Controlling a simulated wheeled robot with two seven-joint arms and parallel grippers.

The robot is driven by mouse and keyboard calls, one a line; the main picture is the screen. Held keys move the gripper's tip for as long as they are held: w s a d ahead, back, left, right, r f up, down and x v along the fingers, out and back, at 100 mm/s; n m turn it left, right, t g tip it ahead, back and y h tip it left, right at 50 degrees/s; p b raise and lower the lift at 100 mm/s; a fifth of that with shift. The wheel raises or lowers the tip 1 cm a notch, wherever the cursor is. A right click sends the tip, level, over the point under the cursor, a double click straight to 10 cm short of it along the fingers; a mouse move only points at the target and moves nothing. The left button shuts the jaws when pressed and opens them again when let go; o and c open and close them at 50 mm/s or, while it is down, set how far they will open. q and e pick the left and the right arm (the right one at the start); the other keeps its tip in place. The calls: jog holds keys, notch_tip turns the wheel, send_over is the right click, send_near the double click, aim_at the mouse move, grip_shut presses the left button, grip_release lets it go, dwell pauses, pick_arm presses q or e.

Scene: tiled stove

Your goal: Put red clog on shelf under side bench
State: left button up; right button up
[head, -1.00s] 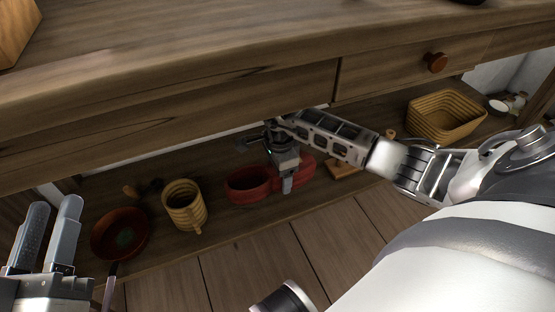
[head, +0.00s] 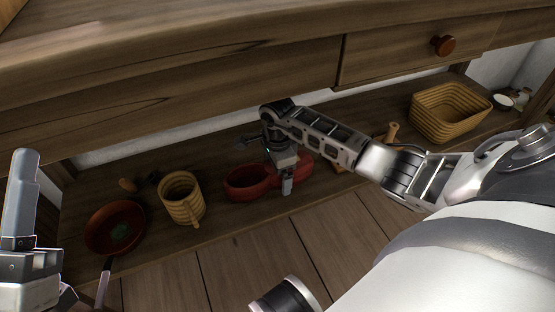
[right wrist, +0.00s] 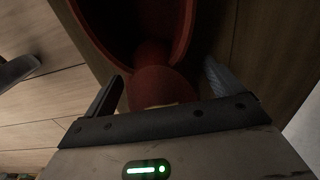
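The red clog (head: 247,184) lies on the low shelf (head: 236,217) under the bench. My right gripper (head: 287,184) reaches down over its right part. In the right wrist view the clog (right wrist: 165,88) sits between the two fingers of my right gripper (right wrist: 163,85), one on each side. A narrow dark gap seems to show beside the fingers, so they look open around it; contact is hard to judge. My left gripper (head: 20,205) is at the far left, away from the clog; only one finger shows clearly.
A yellow woven mug (head: 181,197) and a red-brown pan (head: 115,228) stand left of the clog. A yellow basket (head: 450,112) stands at the right on the shelf. The bench front with its drawer knob (head: 443,45) overhangs the shelf. Wooden floor (head: 260,255) lies in front.

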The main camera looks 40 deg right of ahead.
jog(key=shift+r, duration=0.2)
notch_tip(320, 180, up, 7)
jog(key=p, duration=0.3)
jog(key=shift+r+p, duration=0.1)
jog(key=shift+p, duration=0.25)
jog(key=shift+r, duration=0.1)
pick_arm(q)
notch_tip(320, 180, down, 7)
jog(key=n+g+y, duration=0.3)
jog(key=n+y, duration=0.1)
jog(key=n, duration=0.2)
jog(key=shift+d, duration=0.2)
jog(key=shift+s+r, duration=0.1)
jog(key=shift+r, duration=0.05)
